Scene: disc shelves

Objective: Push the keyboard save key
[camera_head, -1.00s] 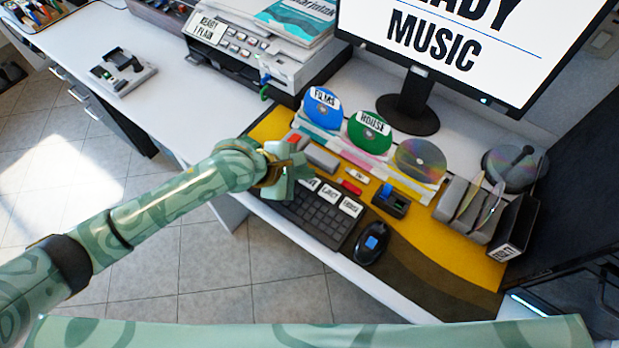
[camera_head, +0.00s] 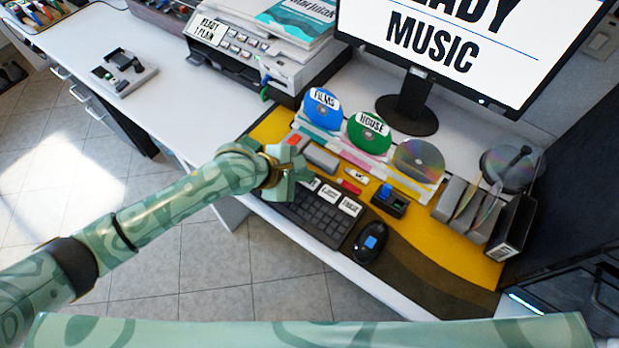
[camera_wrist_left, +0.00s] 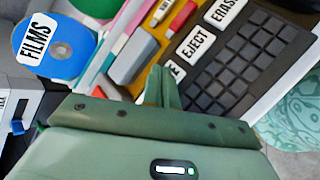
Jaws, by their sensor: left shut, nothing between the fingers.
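The black keyboard (camera_head: 322,217) lies on the yellow mat at the desk's front edge, with white labelled keys along its back row. In the left wrist view the keyboard (camera_wrist_left: 245,60) shows keys marked EJECT and ERAS, and a third white key (camera_wrist_left: 177,73) partly hidden by my fingers, with only its last letter E readable. My left gripper (camera_head: 296,172) is shut and empty, over the keyboard's left end. In the left wrist view the shut fingers (camera_wrist_left: 163,82) are beside the partly hidden key; I cannot tell whether they touch it. My right gripper is not in view.
Discs labelled FILMS (camera_head: 321,108) and HOUSE (camera_head: 369,131) stand in a rack behind the keyboard. A black mouse (camera_head: 370,243) lies to its right. The monitor (camera_head: 470,45) reads READY MUSIC. A printer (camera_head: 250,55) stands at the back left. Grey disc holders (camera_head: 462,208) stand at the right.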

